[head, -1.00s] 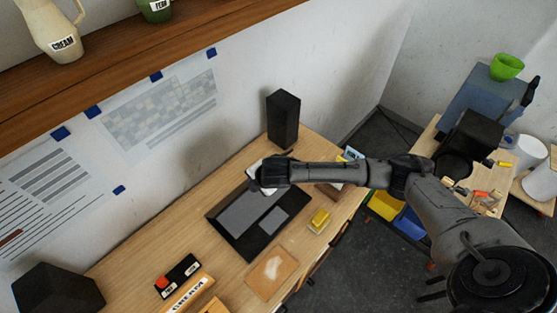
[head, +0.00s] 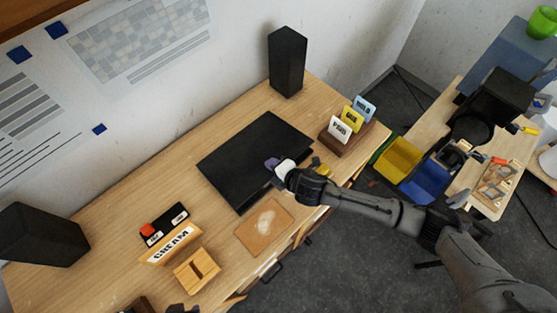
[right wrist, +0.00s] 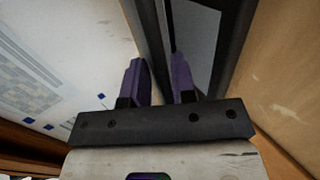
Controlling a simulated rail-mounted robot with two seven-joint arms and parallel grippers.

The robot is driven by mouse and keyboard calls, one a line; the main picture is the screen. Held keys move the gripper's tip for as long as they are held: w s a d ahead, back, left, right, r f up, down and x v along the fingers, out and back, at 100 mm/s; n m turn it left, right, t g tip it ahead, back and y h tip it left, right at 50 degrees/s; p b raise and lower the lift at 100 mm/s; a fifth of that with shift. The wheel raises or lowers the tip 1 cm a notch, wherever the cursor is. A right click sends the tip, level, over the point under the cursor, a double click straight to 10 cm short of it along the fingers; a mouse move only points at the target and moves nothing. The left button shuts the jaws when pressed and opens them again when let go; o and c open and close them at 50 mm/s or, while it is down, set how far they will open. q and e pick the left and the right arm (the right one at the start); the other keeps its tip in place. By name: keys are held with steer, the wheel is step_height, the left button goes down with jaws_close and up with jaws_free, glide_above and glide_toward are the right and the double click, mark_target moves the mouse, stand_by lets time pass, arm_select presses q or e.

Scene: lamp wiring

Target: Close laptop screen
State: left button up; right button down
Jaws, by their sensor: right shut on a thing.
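The black laptop (head: 250,150) lies on the wooden desk, and its dark lid now covers the keyboard in the head view. My right gripper (head: 273,164) is at the lid's front edge, to the right of its middle. In the right wrist view, its purple fingers (right wrist: 160,82) stand on either side of a thin dark edge, shut on the lid. A grey panel of the laptop (right wrist: 197,38) shows past the right finger, so a gap remains there. Its size cannot be told. My left gripper is not in view.
A black speaker (head: 287,62) stands behind the laptop and another (head: 42,236) at the left. A card holder (head: 352,137) is to the right. A brown mat (head: 264,227) and a CREAM sign (head: 171,243) lie in front and left.

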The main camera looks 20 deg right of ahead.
steer(key=shift+s+d+f, duration=0.1)
steer(key=shift+f, duration=0.45)
steer(key=shift+s+d+f, duration=0.1)
steer(key=shift+f, duration=0.45)
steer(key=c, duration=1.2)
jaws_free()
steer(key=shift+c, duration=0.2)
steer(key=shift+r, duration=0.15)
